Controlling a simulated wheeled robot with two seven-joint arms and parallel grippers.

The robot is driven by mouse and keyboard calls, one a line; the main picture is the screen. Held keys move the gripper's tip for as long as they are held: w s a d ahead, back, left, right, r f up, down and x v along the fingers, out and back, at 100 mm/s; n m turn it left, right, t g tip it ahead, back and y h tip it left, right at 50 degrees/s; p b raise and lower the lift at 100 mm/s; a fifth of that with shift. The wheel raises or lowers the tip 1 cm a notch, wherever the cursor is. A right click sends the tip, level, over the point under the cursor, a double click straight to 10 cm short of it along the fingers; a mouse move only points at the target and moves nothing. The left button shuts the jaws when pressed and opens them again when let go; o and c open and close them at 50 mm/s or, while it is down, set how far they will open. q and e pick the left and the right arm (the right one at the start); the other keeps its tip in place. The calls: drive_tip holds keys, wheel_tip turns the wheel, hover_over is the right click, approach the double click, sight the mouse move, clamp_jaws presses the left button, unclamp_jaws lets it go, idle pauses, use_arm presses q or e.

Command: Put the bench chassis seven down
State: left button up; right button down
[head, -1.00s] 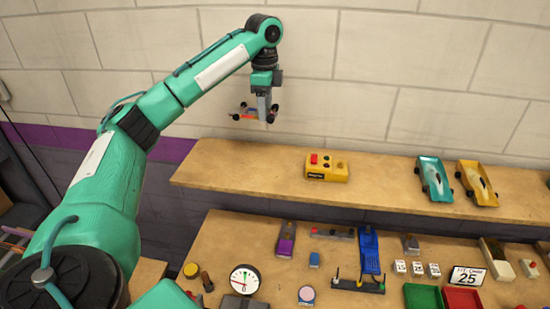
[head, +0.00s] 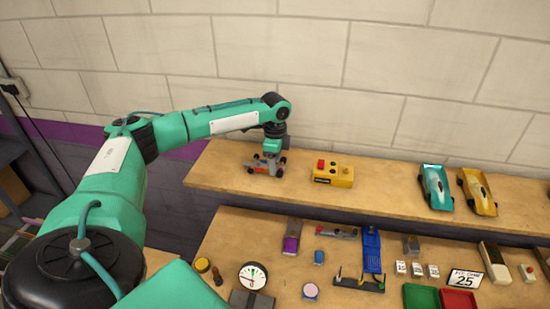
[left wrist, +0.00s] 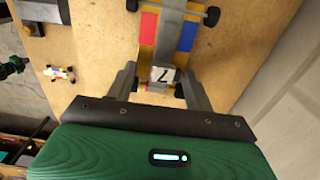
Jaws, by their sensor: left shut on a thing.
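The bench chassis seven (head: 262,167) is a small car chassis with dark wheels and a grey centre strip. In the left wrist view the chassis (left wrist: 172,28) shows red and blue patches and a white label with a 7. My left gripper (head: 271,156) points down over the upper shelf (head: 225,169) and is shut on the chassis. Its fingers (left wrist: 160,88) are on either side of the chassis end near the label. The chassis is level at the shelf top, left of the yellow box; I cannot tell whether its wheels touch. My right gripper is not in view.
A yellow box with a red button (head: 333,174) stands just right of the chassis. A teal car (head: 436,187) and a yellow car (head: 478,191) stand further right on the shelf. The lower bench holds a dial (head: 252,276), a blue track piece (head: 372,250) and several small parts.

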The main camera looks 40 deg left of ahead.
use_arm(q)
drive_tip(key=o, duration=0.6)
drive_tip(key=shift+f, duration=0.15)
drive_tip(key=o, duration=0.5)
drive_tip(key=shift+r, duration=0.25)
wheel_tip(320, 180, up, 12)
drive_tip(key=b, duration=0.5)
drive_tip(key=shift+b, duration=0.4)
drive_tip(key=shift+f, duration=0.2)
